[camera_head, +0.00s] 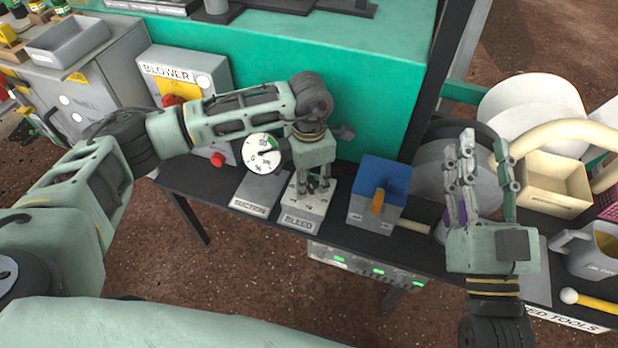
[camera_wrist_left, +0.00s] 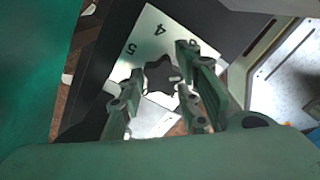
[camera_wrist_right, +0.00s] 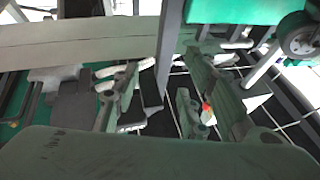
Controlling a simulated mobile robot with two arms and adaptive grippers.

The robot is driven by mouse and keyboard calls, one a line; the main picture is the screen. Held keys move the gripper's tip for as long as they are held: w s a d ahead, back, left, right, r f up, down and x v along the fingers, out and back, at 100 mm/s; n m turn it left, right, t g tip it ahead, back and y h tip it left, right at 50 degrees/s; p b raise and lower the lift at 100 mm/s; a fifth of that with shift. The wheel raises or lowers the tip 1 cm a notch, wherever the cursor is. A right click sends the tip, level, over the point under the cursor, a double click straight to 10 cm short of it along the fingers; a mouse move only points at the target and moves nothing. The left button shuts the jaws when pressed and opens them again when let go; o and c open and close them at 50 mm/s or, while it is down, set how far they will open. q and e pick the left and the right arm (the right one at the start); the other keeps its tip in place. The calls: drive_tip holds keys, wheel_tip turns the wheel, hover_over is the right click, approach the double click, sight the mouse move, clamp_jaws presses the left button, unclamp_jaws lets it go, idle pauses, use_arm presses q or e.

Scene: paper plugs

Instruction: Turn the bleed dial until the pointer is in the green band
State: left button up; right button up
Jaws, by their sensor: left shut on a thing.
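The bleed dial's plate (camera_head: 298,219), labelled BLEED, lies on the dark shelf. My left gripper (camera_head: 314,188) points down over it, shut on the bleed dial, which it mostly hides in the head view. In the left wrist view the dial (camera_wrist_left: 160,76) is a dark lobed knob between the fingers, on a pale plate with numbers. The round white gauge (camera_head: 263,154) stands just left of the gripper, with a green band near its top. Its pointer is too small to read surely. My right gripper (camera_head: 485,160) is raised at the right, open and empty.
The BLOWER box (camera_head: 185,75) is behind my left arm. A cream bin (camera_head: 555,185) and a grey jug (camera_head: 595,250) are at the right.

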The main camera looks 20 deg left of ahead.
use_arm(q)
drive_tip(key=shift+s+d+f+n, duration=0.2)
drive_tip(key=shift+s+n, duration=0.15)
drive_tip(key=shift+n, duration=0.35)
use_arm(e)
drive_tip(key=f, duration=0.1)
drive_tip(key=f+g, duration=0.1)
drive_tip(key=f, duration=0.1)
drive_tip(key=shift+w+g, duration=0.25)
drive_tip(key=shift+g, duration=0.05)
use_arm(q)
drive_tip(key=o, duration=1.1)
drive_tip(key=shift+o, duration=0.8)
drive_tip(key=shift+w+r, duration=0.15)
use_arm(e)
drive_tip(key=shift+r, duration=0.1)
use_arm(q)
drive_tip(key=shift+w+a, duration=0.1)
drive_tip(key=shift+r, duration=0.1)
